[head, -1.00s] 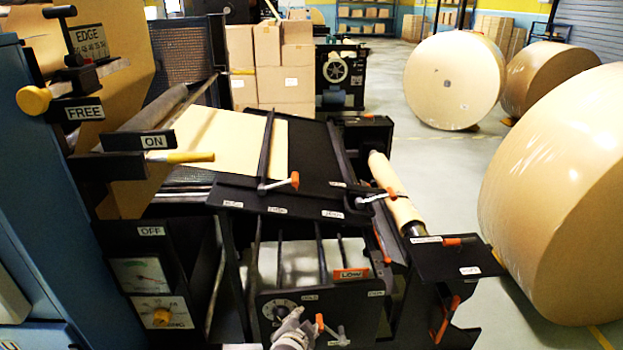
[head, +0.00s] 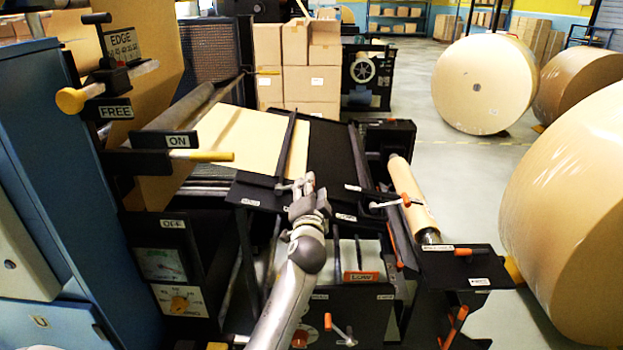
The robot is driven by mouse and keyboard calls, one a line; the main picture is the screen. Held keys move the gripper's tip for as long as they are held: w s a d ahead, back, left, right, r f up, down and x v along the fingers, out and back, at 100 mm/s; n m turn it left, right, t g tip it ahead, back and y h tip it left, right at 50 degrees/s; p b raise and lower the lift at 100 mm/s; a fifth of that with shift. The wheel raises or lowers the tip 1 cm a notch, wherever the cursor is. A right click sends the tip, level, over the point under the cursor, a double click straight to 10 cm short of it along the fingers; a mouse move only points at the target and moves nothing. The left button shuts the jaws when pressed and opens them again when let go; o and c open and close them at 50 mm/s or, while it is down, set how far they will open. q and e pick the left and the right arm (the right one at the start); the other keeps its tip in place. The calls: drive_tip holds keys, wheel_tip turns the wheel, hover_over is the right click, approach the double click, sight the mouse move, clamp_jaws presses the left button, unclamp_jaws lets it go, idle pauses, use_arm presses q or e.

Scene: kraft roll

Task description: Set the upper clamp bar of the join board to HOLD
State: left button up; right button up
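The join board (head: 334,150) is a sloping black board with a tan sheet (head: 250,140) over its left part. My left gripper (head: 304,181) is at the first bar's lever; contact and finger opening are unclear. The small labels are too blurred to read. My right gripper is out of view.
A kraft core roll (head: 413,195) lies right of the board, above a black shelf (head: 465,265). An ON lever (head: 200,155) sticks out at the left. A panel with another orange-knobbed lever (head: 340,333) is below. Large paper rolls (head: 485,85) stand on the open floor at right.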

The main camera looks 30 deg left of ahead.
use_arm(q)
drive_tip(key=shift+x, duration=2.6)
